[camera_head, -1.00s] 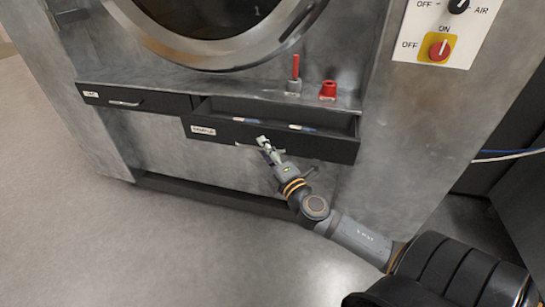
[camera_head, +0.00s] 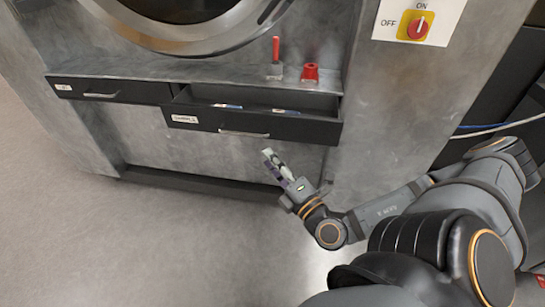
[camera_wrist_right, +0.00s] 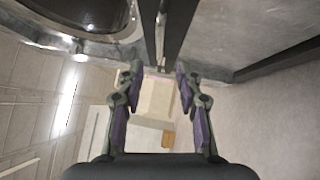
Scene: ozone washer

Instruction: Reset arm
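My right gripper (camera_head: 272,165) is in front of and below the open right drawer (camera_head: 260,122), apart from its handle (camera_head: 244,133). In the right wrist view its two fingers (camera_wrist_right: 156,85) stand apart with nothing between them, so it is open and empty. My left gripper is not in view. The drawer is pulled out and holds small white-and-blue items (camera_head: 285,112). The left drawer (camera_head: 110,90) is closed.
The steel washer with its round door (camera_head: 190,35) stands behind the drawers. A red-handled tool (camera_head: 276,55) and a red piece (camera_head: 310,73) sit on the ledge. A red knob on a yellow plate (camera_head: 418,27) is at upper right. The floor (camera_head: 100,240) at left is clear.

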